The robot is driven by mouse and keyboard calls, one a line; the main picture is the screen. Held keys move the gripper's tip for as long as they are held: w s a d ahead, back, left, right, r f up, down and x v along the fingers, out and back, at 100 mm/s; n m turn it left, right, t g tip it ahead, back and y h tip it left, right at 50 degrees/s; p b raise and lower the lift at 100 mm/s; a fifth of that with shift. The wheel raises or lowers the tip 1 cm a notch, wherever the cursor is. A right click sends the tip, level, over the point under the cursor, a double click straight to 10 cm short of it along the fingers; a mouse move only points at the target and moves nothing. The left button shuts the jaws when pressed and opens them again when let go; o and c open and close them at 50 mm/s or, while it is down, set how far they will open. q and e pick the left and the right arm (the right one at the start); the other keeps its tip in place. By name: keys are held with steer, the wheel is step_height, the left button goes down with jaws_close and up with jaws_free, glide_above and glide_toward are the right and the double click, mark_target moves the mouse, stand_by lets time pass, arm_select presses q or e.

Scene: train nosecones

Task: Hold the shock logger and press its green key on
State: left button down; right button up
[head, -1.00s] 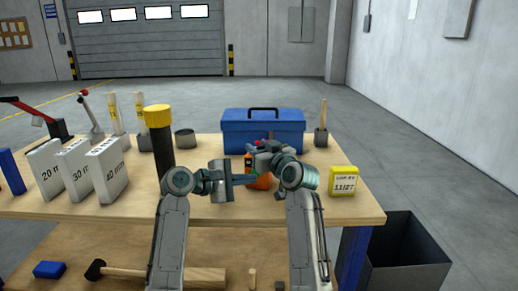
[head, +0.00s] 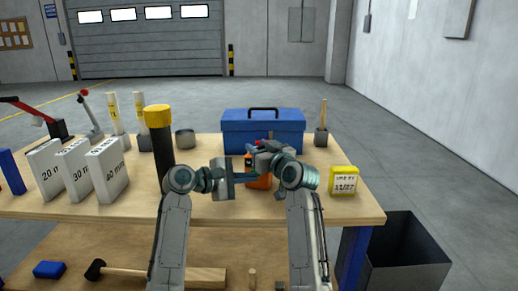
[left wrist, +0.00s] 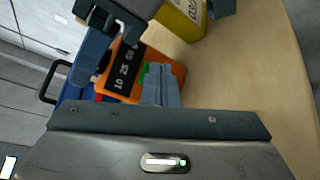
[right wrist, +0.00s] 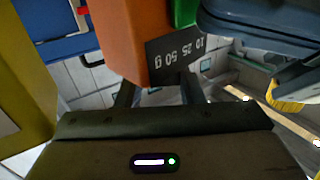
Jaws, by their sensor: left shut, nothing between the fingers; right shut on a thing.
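The shock logger (head: 259,181) is an orange box with a black label marked 10 25 50 g (right wrist: 175,55). My right gripper (right wrist: 155,88) is shut on it and holds it over the bench; the logger also shows in the left wrist view (left wrist: 166,66). Its green key (right wrist: 186,12) is on the side towards my left gripper. My left gripper (left wrist: 160,72) is shut and empty, its fingertips at the green key (left wrist: 146,70), which they partly cover. I cannot tell whether they touch it or whether the key is pressed in.
A blue toolbox (head: 262,135) stands behind the logger. A yellow date block (head: 343,181) stands to the right. A black post with a yellow cap (head: 158,120) and white numbered blocks (head: 107,170) are at left. The bench (head: 215,208) is clear in front.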

arm_select(q)
steer(key=shift+w, duration=0.2)
stand_by(0.5)
steer(key=shift+s, duration=0.1)
steer(key=shift+s+a, duration=0.1)
steer(key=shift+s, duration=0.45)
steer(key=shift+s+a, duration=0.3)
steer(key=shift+s, duration=0.65)
steer(key=shift+s+a, duration=0.25)
steer(key=shift+s, duration=0.75)
steer(key=shift+s+a, duration=0.3)
steer(key=shift+s, duration=0.65)
arm_select(e)
steer(key=o, duration=1.2)
steer(key=shift+o, duration=0.2)
